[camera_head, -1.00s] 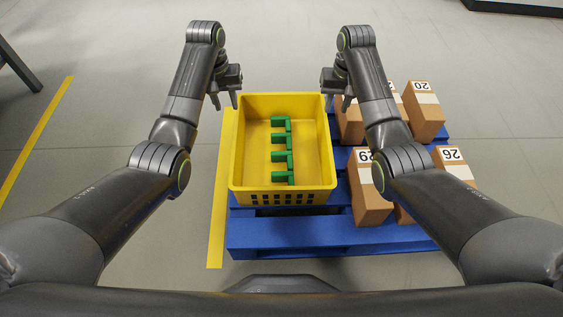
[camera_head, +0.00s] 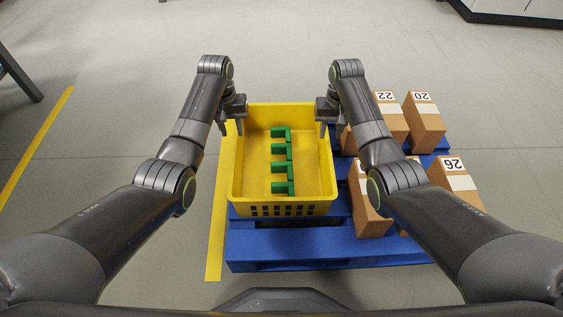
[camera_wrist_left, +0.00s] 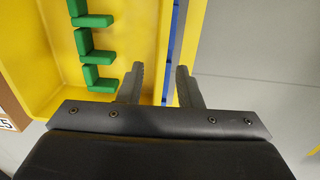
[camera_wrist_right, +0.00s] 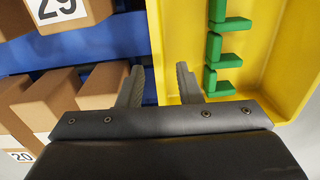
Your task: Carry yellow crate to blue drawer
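The yellow crate (camera_head: 284,210) sits on the blue pallet, with a column of green parts (camera_head: 281,160) inside. My left gripper (camera_head: 231,127) is open at the crate's left rim. In the left wrist view its fingers (camera_wrist_left: 158,82) lie on either side of the crate's wall (camera_wrist_left: 159,40). My right gripper (camera_head: 328,129) is open at the right rim. In the right wrist view its fingers (camera_wrist_right: 160,82) lie on either side of the crate's wall (camera_wrist_right: 155,40). I cannot tell if any finger touches the crate. No blue drawer is in view.
The blue pallet (camera_head: 300,245) also carries several numbered cardboard boxes (camera_head: 422,120) close to the right arm and the crate's right side. A yellow floor line (camera_head: 215,240) runs left of the pallet. Open grey floor lies left and beyond. A dark-based unit (camera_head: 515,15) stands far right.

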